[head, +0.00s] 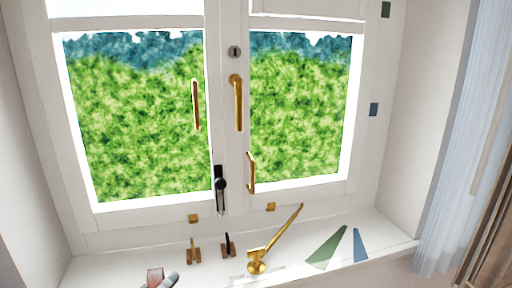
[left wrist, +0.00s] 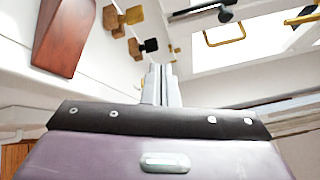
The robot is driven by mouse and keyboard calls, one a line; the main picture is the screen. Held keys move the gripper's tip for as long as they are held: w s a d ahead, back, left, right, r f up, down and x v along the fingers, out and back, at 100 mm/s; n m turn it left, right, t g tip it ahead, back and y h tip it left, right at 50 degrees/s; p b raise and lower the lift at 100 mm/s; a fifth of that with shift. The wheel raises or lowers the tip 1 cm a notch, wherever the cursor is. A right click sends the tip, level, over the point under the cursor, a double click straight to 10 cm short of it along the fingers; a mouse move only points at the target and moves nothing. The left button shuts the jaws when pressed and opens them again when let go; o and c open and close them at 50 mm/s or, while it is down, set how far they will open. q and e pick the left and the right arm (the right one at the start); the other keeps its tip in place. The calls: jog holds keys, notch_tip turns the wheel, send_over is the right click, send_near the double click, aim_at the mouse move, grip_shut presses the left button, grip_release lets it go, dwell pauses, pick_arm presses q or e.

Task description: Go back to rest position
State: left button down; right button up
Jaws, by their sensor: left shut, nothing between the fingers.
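My left gripper (head: 170,281) shows as a small grey tip at the bottom edge of the head view, at the front of the white window sill. In the left wrist view its two grey fingers (left wrist: 161,84) are together, with nothing between them. A reddish-brown wedge (head: 154,276) is just beside the tip in the head view; it also shows at upper left in the left wrist view (left wrist: 65,35). The rest of my left arm is out of the head view. My right gripper is not in view.
The double window has brass handles (head: 237,103) and a black latch (head: 220,184). On the sill (head: 385,247) are brass and black knobs on small blocks (head: 194,251), a brass stay (head: 275,241), and green (head: 328,249) and blue (head: 360,245) triangles. A pale curtain (head: 455,150) hangs right.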

pick_arm(q)
jog(key=s+f+n+g+y, duration=0.3)
jog(key=s+f+n+g, duration=0.4)
jog(key=s+n, duration=0.45)
jog(key=s+f+n+g+y, duration=0.4)
jog(key=s+f+n+g, duration=0.4)
jog(key=n, duration=0.6)
notch_tip(320, 180, down, 27)
jog(key=s, duration=0.3)
jog(key=s+a+f, duration=0.2)
jog(key=s+f, duration=0.7)
jog(key=s, duration=0.1)
jog(key=s+a+f+m, duration=0.1)
jog(key=s+f, duration=0.8)
jog(key=f, duration=0.1)
jog(key=shift+s+a+f, duration=0.15)
jog(key=shift+s+a, duration=0.2)
jog(key=shift+s, duration=0.05)
